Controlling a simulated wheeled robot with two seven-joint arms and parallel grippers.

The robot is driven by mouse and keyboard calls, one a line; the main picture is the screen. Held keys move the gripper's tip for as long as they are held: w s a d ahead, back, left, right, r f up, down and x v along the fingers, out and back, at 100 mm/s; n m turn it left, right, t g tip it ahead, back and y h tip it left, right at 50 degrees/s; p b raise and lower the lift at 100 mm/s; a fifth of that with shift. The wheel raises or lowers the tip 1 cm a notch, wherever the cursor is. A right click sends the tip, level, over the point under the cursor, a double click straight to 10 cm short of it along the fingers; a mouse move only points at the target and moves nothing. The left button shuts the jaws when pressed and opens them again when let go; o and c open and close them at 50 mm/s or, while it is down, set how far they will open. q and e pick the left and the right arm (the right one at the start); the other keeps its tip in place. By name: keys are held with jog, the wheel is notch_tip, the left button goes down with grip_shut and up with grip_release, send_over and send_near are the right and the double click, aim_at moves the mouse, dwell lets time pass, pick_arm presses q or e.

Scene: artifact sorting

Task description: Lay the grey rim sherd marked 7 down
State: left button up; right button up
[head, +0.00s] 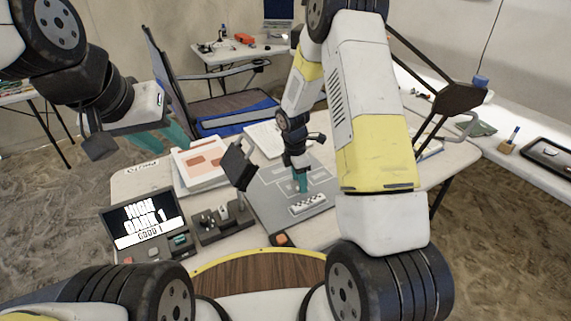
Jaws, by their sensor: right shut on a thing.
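My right gripper (302,184) has teal fingers and points down over the grey mat (270,208) with pale outlines on the table. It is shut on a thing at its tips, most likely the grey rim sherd. The sherd and its mark 7 cannot be made out; fingers and small size hide them. A black-and-white scale bar (308,204) lies on the mat just below the fingertips. I cannot tell whether the held thing touches the mat. My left gripper (176,128) is raised at the left, away from the mat; its finger gap is not clear.
A lit screen (145,219) and a dark tray with small items (222,222) stand left of the mat. An upright black panel (237,166) stands by its back left. Printed sheets (200,162) lie behind. An orange block (281,240) sits at the front edge.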

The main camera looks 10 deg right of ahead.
jog(key=w, duration=0.1)
jog(key=w+a, duration=0.1)
jog(key=w, duration=0.3)
jog(key=shift+w+a+f, duration=0.15)
jog(key=shift+a+f, duration=0.1)
jog(key=shift+a, duration=0.15)
jog(key=shift+f, duration=1.75)
jog(key=shift+f, duration=0.15)
jog(key=o, duration=1.4)
jog(key=shift+a+r, duration=0.25)
jog(key=shift+r, duration=1.7)
jog(key=shift+a+r, duration=0.2)
jog(key=shift+r, duration=1.75)
